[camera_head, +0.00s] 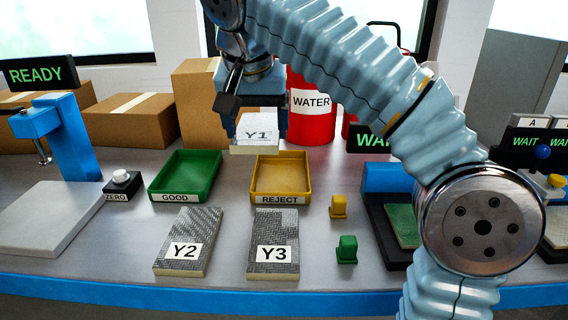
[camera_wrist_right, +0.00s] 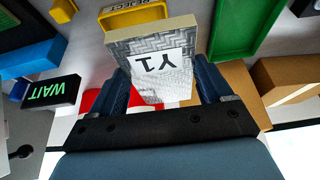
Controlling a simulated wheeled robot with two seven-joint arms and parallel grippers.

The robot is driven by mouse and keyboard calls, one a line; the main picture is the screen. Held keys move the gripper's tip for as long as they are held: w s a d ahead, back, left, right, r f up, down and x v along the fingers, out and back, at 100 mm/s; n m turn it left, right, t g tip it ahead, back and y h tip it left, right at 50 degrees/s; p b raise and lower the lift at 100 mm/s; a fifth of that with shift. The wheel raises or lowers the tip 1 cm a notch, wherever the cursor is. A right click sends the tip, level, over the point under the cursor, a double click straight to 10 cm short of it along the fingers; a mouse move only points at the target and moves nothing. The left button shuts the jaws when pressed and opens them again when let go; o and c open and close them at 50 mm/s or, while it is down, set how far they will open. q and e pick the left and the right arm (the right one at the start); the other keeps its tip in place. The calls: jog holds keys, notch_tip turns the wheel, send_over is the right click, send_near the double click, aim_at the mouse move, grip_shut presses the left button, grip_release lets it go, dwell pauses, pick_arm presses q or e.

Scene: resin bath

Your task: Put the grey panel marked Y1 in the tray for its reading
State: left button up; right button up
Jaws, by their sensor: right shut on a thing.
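The grey panel marked Y1 (camera_head: 257,136) is held in the air by my right gripper (camera_head: 252,128), above and behind the gap between the two trays. In the right wrist view the panel (camera_wrist_right: 150,55) sits between the two blue fingers of the gripper (camera_wrist_right: 160,88), its woven face and label showing. The green tray marked GOOD (camera_head: 186,176) is on the bench to the left and looks empty. The yellow tray marked REJECT (camera_head: 281,177) is to its right and also looks empty. The left gripper does not show.
Panels Y2 (camera_head: 188,241) and Y3 (camera_head: 273,243) lie in front of the trays. A yellow block (camera_head: 338,207) and a green block (camera_head: 346,249) stand right of them. A blue press with a READY sign (camera_head: 40,74) is left. Boxes and a red WATER container (camera_head: 312,115) stand behind.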

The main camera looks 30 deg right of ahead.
jog(key=d+f, duration=0.1)
jog(key=f, duration=0.1)
jog(key=w+d+f+b, duration=0.1)
jog(key=d+f, duration=0.1)
jog(key=w+d+f, duration=0.1)
jog(key=d+f, duration=0.1)
jog(key=shift+w+d+b, duration=0.2)
jog(key=shift+d+b, duration=0.05)
jog(key=shift+b, duration=0.1)
jog(key=shift+w+d+f+b, duration=0.15)
jog(key=shift+f+b, duration=0.15)
jog(key=shift+f, duration=0.7)
jog(key=shift+s+d+f+b, duration=0.15)
jog(key=shift+f+b, duration=0.1)
jog(key=shift+f, duration=0.7)
jog(key=shift+w, duration=0.1)
jog(key=shift+f+b, duration=0.4)
jog(key=shift+f, duration=0.2)
